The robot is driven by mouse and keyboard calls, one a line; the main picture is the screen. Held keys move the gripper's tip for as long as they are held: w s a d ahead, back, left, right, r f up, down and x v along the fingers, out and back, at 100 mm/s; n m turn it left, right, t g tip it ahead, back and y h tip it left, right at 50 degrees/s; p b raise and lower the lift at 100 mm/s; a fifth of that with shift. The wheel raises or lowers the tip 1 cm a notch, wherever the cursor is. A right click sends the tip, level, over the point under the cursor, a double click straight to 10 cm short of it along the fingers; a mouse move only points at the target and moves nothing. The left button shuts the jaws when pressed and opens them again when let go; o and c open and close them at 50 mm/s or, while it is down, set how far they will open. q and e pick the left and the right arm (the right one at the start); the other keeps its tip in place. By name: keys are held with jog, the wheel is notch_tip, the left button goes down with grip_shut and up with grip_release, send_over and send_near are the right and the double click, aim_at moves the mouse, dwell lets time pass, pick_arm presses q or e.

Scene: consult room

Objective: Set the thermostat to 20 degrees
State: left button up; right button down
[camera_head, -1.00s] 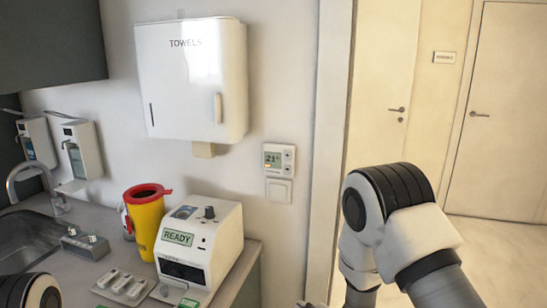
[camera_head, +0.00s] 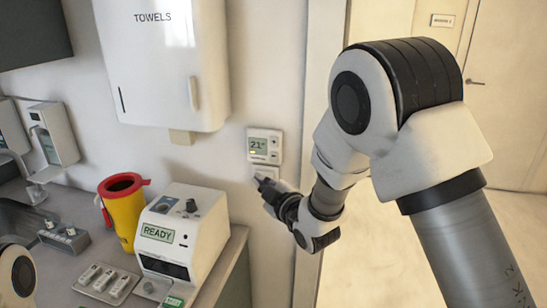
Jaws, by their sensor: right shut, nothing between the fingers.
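The thermostat (camera_head: 264,146) is a small white wall unit with a greenish display that reads 21 degrees. It is on the wall below and right of the towel dispenser, and its right edge carries small buttons too small to tell apart. My right gripper (camera_head: 262,184) is shut and empty, just below the thermostat, with its tips in front of the wall switch (camera_head: 289,186) and partly hiding it. I cannot tell whether the tips touch the switch or the wall. My left gripper is not in view; only a part of my left arm shows at the lower left.
The towel dispenser (camera_head: 163,60) hangs above left. A white device marked READY (camera_head: 185,235), a yellow bin with a red rim (camera_head: 124,210) and a tray (camera_head: 107,283) stand on the counter. A door frame is right of the thermostat, behind my right arm.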

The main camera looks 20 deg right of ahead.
aim_at(274, 157)
jog(key=shift+w+d+r+p, duration=0.1)
jog(key=shift+w+d+p, duration=0.1)
jog(key=shift+w+d, duration=0.75)
jog(key=shift+w+d+p, duration=0.2)
jog(key=shift+w+d, duration=0.4)
jog(key=shift+w, duration=0.7)
jog(key=shift+w+d+r+p, duration=0.1)
jog(key=shift+w+d+p, duration=0.1)
jog(key=shift+w+d, duration=0.75)
jog(key=shift+w+f, duration=0.1)
jog(key=shift+w, duration=0.2)
jog(key=shift+w+d, duration=0.1)
jog(key=shift+w, duration=0.15)
jog(key=shift+w+d+b, duration=0.2)
jog(key=shift+b, duration=0.15)
jog(key=shift+a, duration=0.1)
jog(key=shift+s+a, duration=0.2)
jog(key=shift+s, duration=0.2)
jog(key=shift+s+a+b, duration=0.15)
jog(key=shift+s+b, duration=0.05)
jog(key=shift+b, duration=0.1)
